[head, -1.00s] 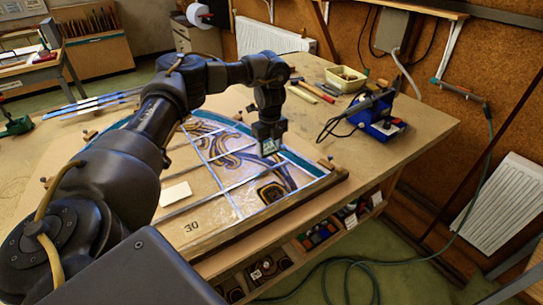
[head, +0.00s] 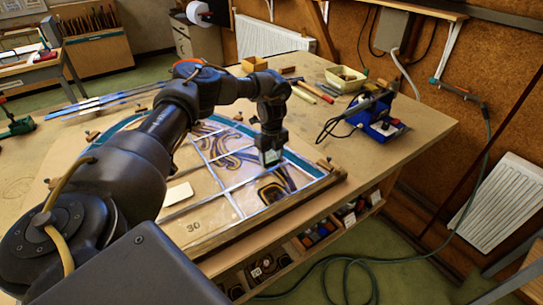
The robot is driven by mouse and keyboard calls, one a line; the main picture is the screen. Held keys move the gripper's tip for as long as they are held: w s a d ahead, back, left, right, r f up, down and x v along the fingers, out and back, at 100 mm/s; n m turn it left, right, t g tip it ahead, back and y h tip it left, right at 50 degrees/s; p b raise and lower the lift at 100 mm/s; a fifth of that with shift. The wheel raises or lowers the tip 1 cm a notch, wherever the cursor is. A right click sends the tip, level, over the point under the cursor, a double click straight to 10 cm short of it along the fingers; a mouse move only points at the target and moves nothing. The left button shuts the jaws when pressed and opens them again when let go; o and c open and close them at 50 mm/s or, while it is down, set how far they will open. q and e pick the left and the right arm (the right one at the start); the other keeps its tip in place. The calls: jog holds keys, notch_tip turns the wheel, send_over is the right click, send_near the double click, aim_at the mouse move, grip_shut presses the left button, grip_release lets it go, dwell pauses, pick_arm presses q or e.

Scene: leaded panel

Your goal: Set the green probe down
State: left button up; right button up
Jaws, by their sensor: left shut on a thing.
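My left gripper (head: 271,157) is low over the right part of the leaded glass panel (head: 207,178), pointing down. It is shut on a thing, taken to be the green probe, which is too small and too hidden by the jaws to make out. I cannot tell whether its tip touches the panel. The panel has clear glass, dark and amber swirls, and a blue-teal curved border. My right gripper is out of view.
Wooden rails (head: 262,215) edge the panel. A pale card (head: 178,194) lies on its left part. Behind are a soldering station (head: 378,122), a cream tray (head: 346,78) and hand tools (head: 312,92). The table's right end is mostly bare.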

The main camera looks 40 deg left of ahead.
aim_at(273, 159)
pick_arm(q)
jog(key=o, duration=0.7)
jog(key=shift+o, duration=1.4)
jog(key=shift+r, duration=0.15)
jog(key=shift+w+r, duration=0.1)
jog(key=shift+r, duration=0.1)
jog(key=r, duration=0.2)
jog(key=r+b, duration=0.1)
jog(key=r, duration=0.1)
jog(key=shift+w+d+b, duration=0.1)
jog(key=shift+w+b, duration=0.1)
jog(key=shift+b, duration=0.1)
notch_tip(273, 159, up, 8)
jog(key=shift+s+f, duration=0.2)
jog(key=shift+s, duration=0.05)
